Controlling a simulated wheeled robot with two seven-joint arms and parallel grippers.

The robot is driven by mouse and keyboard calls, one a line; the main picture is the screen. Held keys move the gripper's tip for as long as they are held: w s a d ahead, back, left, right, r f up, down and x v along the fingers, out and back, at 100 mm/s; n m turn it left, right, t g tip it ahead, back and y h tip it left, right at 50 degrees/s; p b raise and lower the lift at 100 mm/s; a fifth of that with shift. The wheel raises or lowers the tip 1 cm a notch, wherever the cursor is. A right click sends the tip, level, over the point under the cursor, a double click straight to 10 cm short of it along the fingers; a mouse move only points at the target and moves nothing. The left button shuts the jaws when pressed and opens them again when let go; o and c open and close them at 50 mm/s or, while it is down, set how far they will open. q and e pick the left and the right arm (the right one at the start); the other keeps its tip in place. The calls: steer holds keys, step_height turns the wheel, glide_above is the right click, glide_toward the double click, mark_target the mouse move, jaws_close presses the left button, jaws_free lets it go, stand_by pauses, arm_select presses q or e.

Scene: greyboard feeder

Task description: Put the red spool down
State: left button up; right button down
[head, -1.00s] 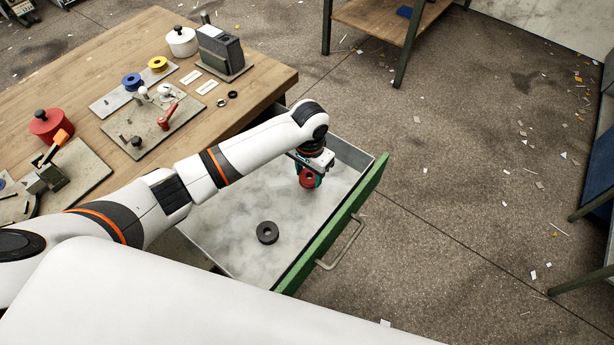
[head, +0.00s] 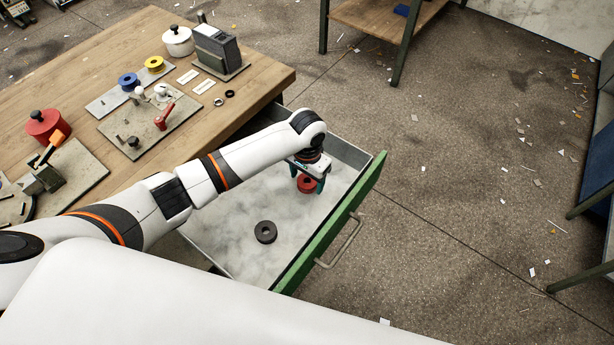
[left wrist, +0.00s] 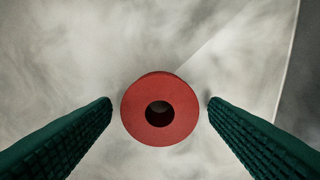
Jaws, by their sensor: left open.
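The red spool (head: 307,184) is in the open drawer, near its far right end. In the left wrist view the red spool (left wrist: 160,109) shows its round face and dark centre hole, with the pale drawer floor behind it. My left gripper (head: 308,186) is around the spool with its jaws open. In the left wrist view the two green fingers of my left gripper (left wrist: 160,107) stand on either side of the spool, with a small gap on each side. My right gripper is not in view.
The drawer (head: 335,233) has a green front and a metal handle. A dark grey spool (head: 266,232) lies on its floor. The wooden workbench (head: 255,88) holds fixtures, a red pot (head: 46,125), and blue (head: 129,81) and yellow (head: 155,64) spools. Drawer floor around the dark spool is clear.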

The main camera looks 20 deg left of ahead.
arm_select(q)
step_height(320, 180, up, 12)
steer(key=p, duration=0.1)
steer(key=shift+r, duration=0.15)
stand_by(0.6)
